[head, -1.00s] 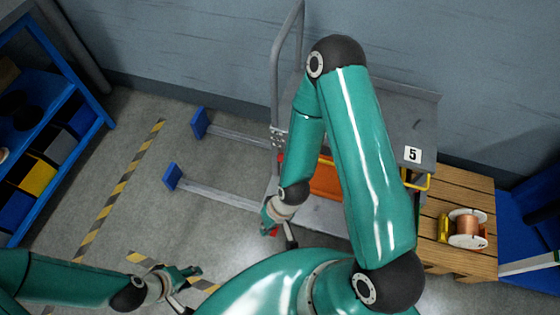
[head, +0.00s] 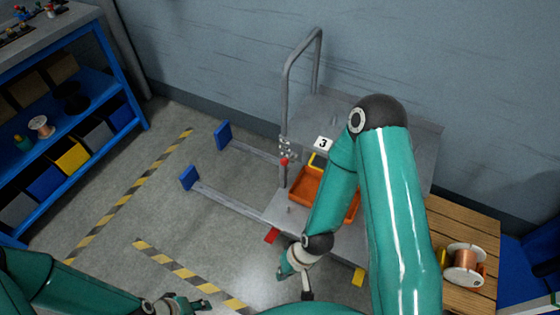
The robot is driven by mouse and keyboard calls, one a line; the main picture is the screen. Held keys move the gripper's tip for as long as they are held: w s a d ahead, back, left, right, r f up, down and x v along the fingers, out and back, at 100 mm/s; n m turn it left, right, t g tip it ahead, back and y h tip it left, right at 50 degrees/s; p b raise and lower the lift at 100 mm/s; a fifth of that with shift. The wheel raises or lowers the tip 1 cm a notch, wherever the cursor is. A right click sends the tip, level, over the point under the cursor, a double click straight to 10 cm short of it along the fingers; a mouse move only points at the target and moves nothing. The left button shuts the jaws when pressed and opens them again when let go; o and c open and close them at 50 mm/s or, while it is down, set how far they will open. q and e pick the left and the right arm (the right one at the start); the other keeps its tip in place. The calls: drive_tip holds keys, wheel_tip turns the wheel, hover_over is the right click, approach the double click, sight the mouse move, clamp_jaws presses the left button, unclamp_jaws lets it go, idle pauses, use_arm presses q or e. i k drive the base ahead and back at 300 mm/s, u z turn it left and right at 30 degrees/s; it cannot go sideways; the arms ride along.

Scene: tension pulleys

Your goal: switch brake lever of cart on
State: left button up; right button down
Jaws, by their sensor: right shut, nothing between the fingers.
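The grey cart (head: 345,243) stands against the wall, with a tall tubular handle (head: 287,95) at its left end. A short lever with a red knob (head: 284,161) stands upright at the handle's foot. A red tab (head: 271,236) sticks out at the cart's front left edge; I cannot tell which of the two is the brake lever. My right gripper (head: 306,291) is shut and empty, in front of the cart, below and right of the red tab and apart from it. My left gripper (head: 192,304) is at the bottom edge, partly cut off, its opening unclear.
An orange tray (head: 304,186) lies on the cart, partly behind my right arm. A yellow tab (head: 358,277) shows at the front right. A wooden pallet (head: 482,215) with a copper spool (head: 464,266) is at right. A blue shelf (head: 92,150) stands left.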

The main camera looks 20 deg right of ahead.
sight(285, 162)
drive_tip(key=z, duration=0.15)
drive_tip(key=i, duration=0.9)
drive_tip(key=u, duration=0.05)
